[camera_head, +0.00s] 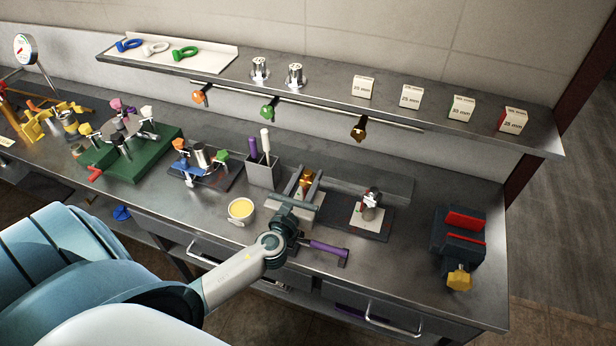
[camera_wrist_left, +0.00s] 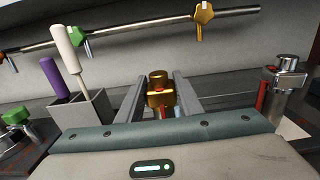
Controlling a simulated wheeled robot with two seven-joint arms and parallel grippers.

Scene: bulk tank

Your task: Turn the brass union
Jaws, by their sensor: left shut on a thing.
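The brass union (camera_head: 306,178) stands toward the back of the steel bench, in front of a grey bar. In the left wrist view it shows as a gold fitting (camera_wrist_left: 157,80) with a small red mark on its front. My left gripper (camera_head: 303,186) reaches it from the front, one grey finger on each side, and is shut on it. The fingers and wrist hide its lower part and mount. My right gripper is not in view.
A yellow-filled cup (camera_head: 241,209) and a holder with purple and white handles (camera_head: 262,172) stand left of the gripper. A purple-handled tool (camera_head: 326,250) lies in front. A silver fitting (camera_head: 369,206) on a dark plate and a vise (camera_head: 461,240) stand right. A shelf (camera_head: 330,100) overhangs behind.

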